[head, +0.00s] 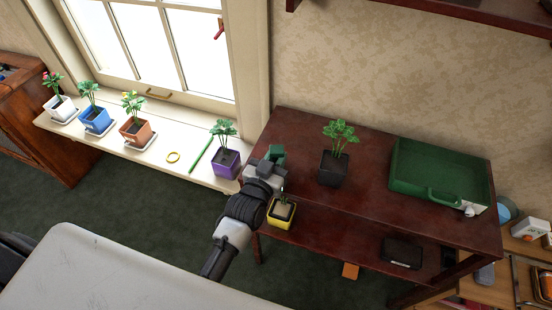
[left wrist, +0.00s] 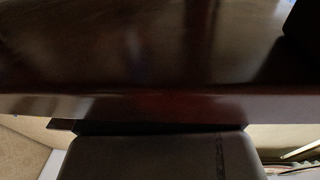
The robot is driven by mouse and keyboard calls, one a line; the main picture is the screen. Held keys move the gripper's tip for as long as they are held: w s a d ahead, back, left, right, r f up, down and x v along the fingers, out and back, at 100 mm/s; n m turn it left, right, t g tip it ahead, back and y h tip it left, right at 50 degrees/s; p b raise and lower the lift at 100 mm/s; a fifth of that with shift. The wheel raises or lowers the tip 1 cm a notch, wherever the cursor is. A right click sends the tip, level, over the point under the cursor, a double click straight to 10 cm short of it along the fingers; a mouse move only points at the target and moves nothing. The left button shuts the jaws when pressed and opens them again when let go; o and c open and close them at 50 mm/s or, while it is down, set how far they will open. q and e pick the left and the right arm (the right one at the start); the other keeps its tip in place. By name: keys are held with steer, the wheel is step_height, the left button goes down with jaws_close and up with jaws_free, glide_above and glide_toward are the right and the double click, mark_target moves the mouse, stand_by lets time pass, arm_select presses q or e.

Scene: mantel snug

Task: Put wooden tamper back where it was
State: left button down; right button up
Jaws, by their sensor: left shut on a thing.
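My left gripper (head: 271,163) is over the left end of the dark red wooden table (head: 300,128), seen from behind in the head view. It is shut on a small dark green blocky thing (head: 278,152), mostly hidden by the gripper. I cannot tell whether this is the wooden tamper, and no plainly wooden tamper shows elsewhere. In the left wrist view a dark, glossy brown surface (left wrist: 140,50) fills most of the picture, and the held thing cannot be made out. My right gripper is not in view.
A black potted plant (head: 334,168) and a green tray (head: 413,185) stand on the table. A yellow pot (head: 283,212) is just below my left gripper, by the table's front edge. A purple pot (head: 226,165) and several other pots stand on the windowsill, with a green stick (head: 200,155).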

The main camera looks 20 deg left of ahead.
arm_select(q)
steer(key=shift+s+d+r, duration=0.1)
steer(key=shift+s+r, duration=0.05)
steer(key=shift+s, duration=0.05)
steer(key=shift+f, duration=0.2)
steer(key=c, duration=1)
jaws_free()
steer(key=shift+c, duration=0.2)
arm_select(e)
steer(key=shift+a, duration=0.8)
arm_select(q)
steer(key=shift+r, duration=0.15)
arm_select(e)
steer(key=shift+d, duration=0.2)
